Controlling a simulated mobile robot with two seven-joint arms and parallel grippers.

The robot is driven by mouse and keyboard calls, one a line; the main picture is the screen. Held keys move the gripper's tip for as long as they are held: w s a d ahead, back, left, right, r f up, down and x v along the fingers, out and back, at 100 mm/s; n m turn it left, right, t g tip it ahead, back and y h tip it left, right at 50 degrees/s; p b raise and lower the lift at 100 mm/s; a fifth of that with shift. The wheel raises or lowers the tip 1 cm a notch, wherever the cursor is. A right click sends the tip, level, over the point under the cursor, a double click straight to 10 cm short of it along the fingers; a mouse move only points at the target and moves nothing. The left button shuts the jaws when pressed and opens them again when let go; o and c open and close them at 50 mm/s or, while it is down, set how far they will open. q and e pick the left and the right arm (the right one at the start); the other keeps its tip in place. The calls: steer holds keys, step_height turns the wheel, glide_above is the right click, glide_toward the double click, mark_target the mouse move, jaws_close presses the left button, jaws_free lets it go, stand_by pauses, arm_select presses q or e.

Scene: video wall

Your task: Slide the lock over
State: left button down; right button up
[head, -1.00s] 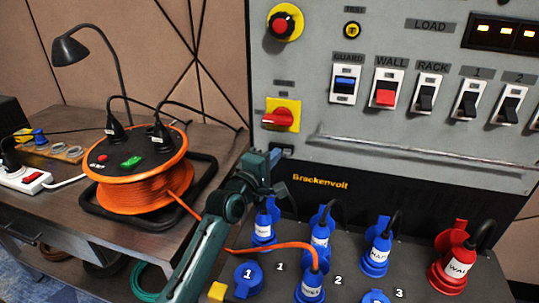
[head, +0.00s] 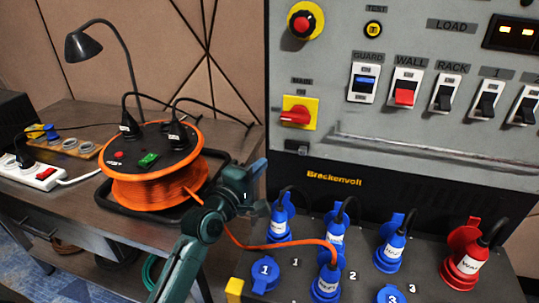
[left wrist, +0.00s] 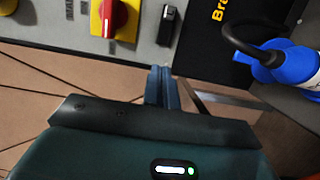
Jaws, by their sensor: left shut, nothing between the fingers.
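A small black sliding piece (head: 297,147), which looks like the lock, sits on the grey panel just below the red rotary switch (head: 296,113) on its yellow plate. In the left wrist view the black piece (left wrist: 168,26) is beside the red switch (left wrist: 108,17). My left gripper (head: 258,168) is just left of the panel's edge, a little below and left of the black piece. Its fingers (left wrist: 161,74) are together and empty, and appear apart from the black piece. My right gripper is not in view.
Blue plugs (head: 281,219) and a red plug (head: 464,262) stand in sockets below the panel. An orange cable (head: 270,246) runs from the cable reel (head: 155,182) on the side table (head: 75,213) to a blue plug. A desk lamp (head: 82,45) stands behind.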

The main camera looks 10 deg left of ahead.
arm_select(q)
steer(key=shift+v, duration=1.35)
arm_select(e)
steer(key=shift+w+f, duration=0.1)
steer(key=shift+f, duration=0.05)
